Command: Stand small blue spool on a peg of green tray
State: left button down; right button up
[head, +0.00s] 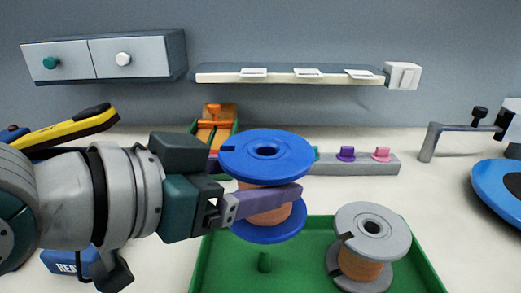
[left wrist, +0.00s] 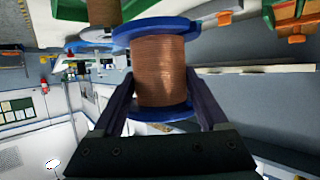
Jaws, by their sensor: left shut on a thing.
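The small blue spool (head: 267,155), wound with copper-coloured wire, is upright in my left gripper (head: 268,203). The fingers are shut around its wound middle, between the two blue flanges. In the left wrist view the spool (left wrist: 158,72) fills the space between the fingers (left wrist: 166,100). The green tray (head: 422,252) is at the bottom of the head view, and the spool is held above its back left part. A grey spool (head: 369,245) stands in the tray's right part. My right gripper is not in view.
Behind the tray is a grey rail (head: 350,165) with a purple (head: 346,153) and a pink (head: 381,154) piece. An orange and green device (head: 213,125) stands behind the held spool. A yellow-handled tool (head: 65,131) lies at left. A blue disc (head: 502,190) is at far right.

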aim_at(239, 224)
pick_arm(q)
jog(key=shift+r, duration=0.2)
jog(key=shift+f, duration=0.25)
dwell(0.3)
jog(key=shift+f+b, duration=0.7)
jog(key=shift+f, duration=0.65)
jog(key=shift+r, duration=0.1)
jog(key=shift+f, duration=0.2)
dwell(0.3)
jog(key=shift+f+b, duration=0.75)
jog(key=shift+f, duration=0.65)
jog(key=shift+r, duration=0.1)
jog(key=shift+f, duration=0.25)
jog(key=shift+f+b, duration=0.85)
jog(key=shift+f, duration=0.5)
